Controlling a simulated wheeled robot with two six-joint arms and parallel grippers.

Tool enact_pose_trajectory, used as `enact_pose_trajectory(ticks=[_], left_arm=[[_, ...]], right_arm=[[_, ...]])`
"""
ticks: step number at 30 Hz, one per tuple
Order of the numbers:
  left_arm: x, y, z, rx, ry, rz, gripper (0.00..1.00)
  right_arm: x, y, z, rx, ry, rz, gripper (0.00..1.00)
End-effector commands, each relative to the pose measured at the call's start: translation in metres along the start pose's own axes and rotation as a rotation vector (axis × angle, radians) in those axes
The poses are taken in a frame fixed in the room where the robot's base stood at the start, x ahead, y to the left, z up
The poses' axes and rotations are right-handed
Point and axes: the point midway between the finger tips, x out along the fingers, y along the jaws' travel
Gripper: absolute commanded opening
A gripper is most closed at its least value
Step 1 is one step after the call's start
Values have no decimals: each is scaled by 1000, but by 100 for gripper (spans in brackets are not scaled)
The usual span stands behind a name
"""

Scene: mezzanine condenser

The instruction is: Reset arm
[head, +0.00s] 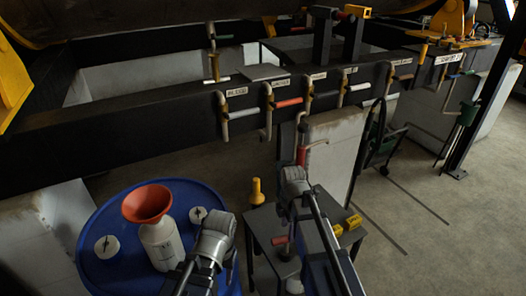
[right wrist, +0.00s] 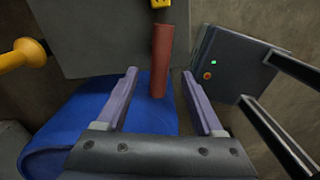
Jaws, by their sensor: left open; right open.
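My left arm comes in at the bottom of the head view, its gripper (head: 226,262) low beside the blue drum; its fingers are hard to make out. My right arm reaches over the small grey table in the head view, with its wrist above the tabletop. In the right wrist view my right gripper (right wrist: 159,72) is open. A red cylindrical handle (right wrist: 160,50) shows between its two fingers, with a gap on each side. A red handle also shows by the small table in the head view (head: 280,240). Neither gripper visibly holds anything.
A blue drum (head: 105,205) carries a white bottle (head: 162,245) with a red funnel (head: 148,202). A dark beam (head: 130,128) with labelled levers crosses behind. Floor at right is mostly clear.

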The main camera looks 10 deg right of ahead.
Motion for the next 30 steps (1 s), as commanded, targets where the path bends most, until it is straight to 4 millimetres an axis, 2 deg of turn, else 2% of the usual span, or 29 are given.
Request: enact_pose_trajectory(ticks=[4,7,15,21,25,30], left_arm=[[0,0,0,0,0,0,50],[-1,0,0,0,0,0,50],[-2,0,0,0,0,0,50],[-3,0,0,0,0,0,50],[-4,0,0,0,0,0,50],[-4,0,0,0,0,0,50]], right_arm=[[0,-6,-8,55,-4,-3,69],[-1,-20,-25,186,-13,-8,69],[-3,-70,-79,730,-61,-9,69],[-4,-104,-107,1097,-93,12,69],[-5,-118,-117,1261,-106,27,69],[-5,-126,-123,1369,-114,38,69]])
